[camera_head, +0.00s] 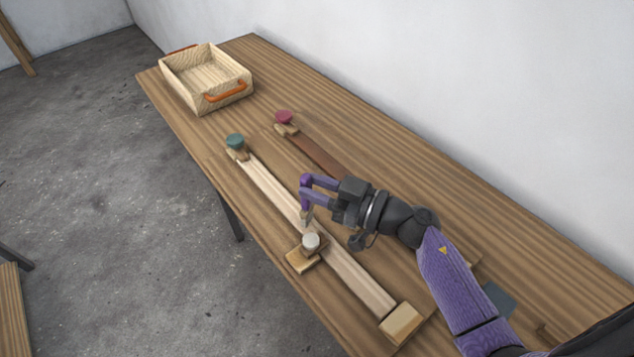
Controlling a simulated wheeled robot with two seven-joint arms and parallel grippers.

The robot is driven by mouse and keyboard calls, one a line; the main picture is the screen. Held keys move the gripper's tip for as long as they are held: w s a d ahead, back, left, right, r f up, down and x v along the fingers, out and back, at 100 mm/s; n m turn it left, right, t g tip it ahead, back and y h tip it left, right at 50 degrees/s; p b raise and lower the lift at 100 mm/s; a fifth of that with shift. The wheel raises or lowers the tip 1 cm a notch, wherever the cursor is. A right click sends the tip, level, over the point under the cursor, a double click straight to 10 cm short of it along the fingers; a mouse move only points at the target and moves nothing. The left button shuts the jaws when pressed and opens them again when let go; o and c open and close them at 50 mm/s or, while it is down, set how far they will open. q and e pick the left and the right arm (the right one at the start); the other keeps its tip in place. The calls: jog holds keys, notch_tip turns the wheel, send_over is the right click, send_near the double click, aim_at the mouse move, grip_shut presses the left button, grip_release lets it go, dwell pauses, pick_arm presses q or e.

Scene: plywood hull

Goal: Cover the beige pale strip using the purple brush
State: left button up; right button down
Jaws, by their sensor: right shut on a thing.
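The beige pale strip (266,188) runs along the tabletop from a teal knob (235,141) at the far end to a wooden block (401,323) at the near end. My right gripper (307,194) is over the middle of the strip, on its right side, with its jaws shut on the purple brush (306,181). The jaws and the brush are close in colour, so their edges are hard to tell apart. The brush's lower end is close to the strip; I cannot tell whether it touches. My left gripper is not in view.
A pale-knobbed block (305,258) sits at the strip, just nearer than the gripper. A dark brown strip (316,154) with a red knob (284,117) lies to the right, partly behind my arm. A wooden tray (187,94) with orange handles stands at the far end. A wall borders the table's right side.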

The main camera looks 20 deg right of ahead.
jog(key=shift+f+b, duration=0.35)
jog(key=shift+f, duration=0.3)
jog(key=shift+w, duration=0.1)
jog(key=shift+w+a, duration=0.2)
jog(key=shift+w, duration=0.25)
jog(key=shift+w+a, duration=0.2)
jog(key=shift+w, duration=0.25)
jog(key=w+a+b, duration=0.4)
jog(key=w, duration=0.8)
jog(key=shift+w+a, duration=0.3)
dwell(1.0)
